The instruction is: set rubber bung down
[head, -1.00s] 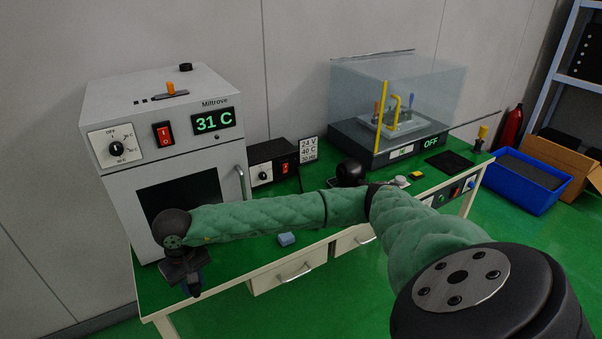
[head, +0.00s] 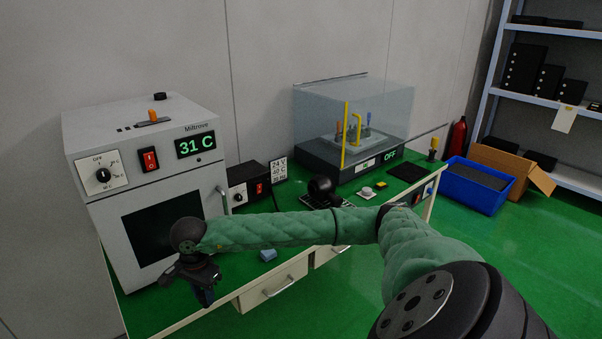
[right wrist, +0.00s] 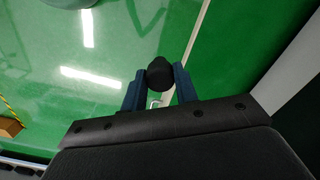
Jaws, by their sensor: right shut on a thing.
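The rubber bung (right wrist: 160,73) is a dark, rounded black piece between the two blue fingers of my right gripper (right wrist: 160,88) in the right wrist view. The gripper is shut on it. In the head view my right gripper (head: 204,292) hangs fingers-down in front of the white oven, near the front left edge of the green-topped bench (head: 225,274). The bung is not clearly seen there. I cannot tell the exact height of the bung above the bench. My left gripper is not in view.
The white oven (head: 212,172) reads 31 C; a small black piece (head: 160,96) lies on its top. A power unit (head: 250,182) and a clear-covered box (head: 375,110) stand farther right.

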